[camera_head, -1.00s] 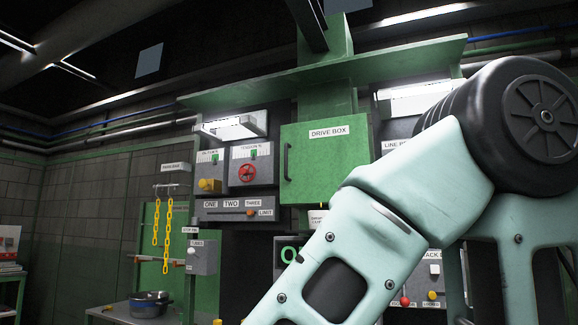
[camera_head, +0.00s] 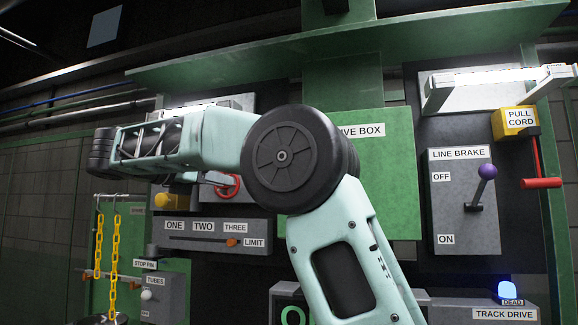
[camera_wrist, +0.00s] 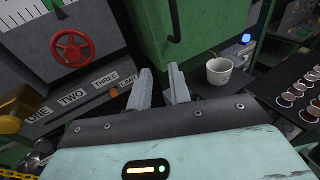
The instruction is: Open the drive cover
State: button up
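The green drive box (camera_head: 398,185) is on the panel in the head view, its cover shut and its label partly behind my arm. In the wrist view the green cover (camera_wrist: 130,30) is at the top, with its dark vertical handle (camera_wrist: 174,22) near the top centre. My gripper (camera_wrist: 160,70) shows in the wrist view with its two fingers apart and nothing between them. The fingertips appear below the handle in the picture and apart from it. My arm hides the handle in the head view, and I cannot make out the gripper there.
A red handwheel (camera_wrist: 73,47) and a slider panel (camera_head: 210,233) are left of the box. A white cup (camera_wrist: 219,70) stands right of the fingers. The line brake lever (camera_head: 482,187) and red pull-cord handle (camera_head: 541,183) are to the right. Yellow chains (camera_head: 113,260) hang at left.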

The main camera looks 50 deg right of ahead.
notch_tip(320, 180, up, 6)
jog(key=s+d+m+g+h, duration=0.1)
jog(key=s+d+m+g, duration=0.1)
jog(key=g, duration=0.1)
jog(key=shift+w+p+x, duration=0.15)
jog(key=shift+p+x, duration=1.15)
jog(key=shift+x, duration=2.85)
jog(key=shift+w+p+x, duration=0.1)
jog(key=shift+p+x, duration=1.15)
jog(key=shift+x, duration=2.95)
grip_shut()
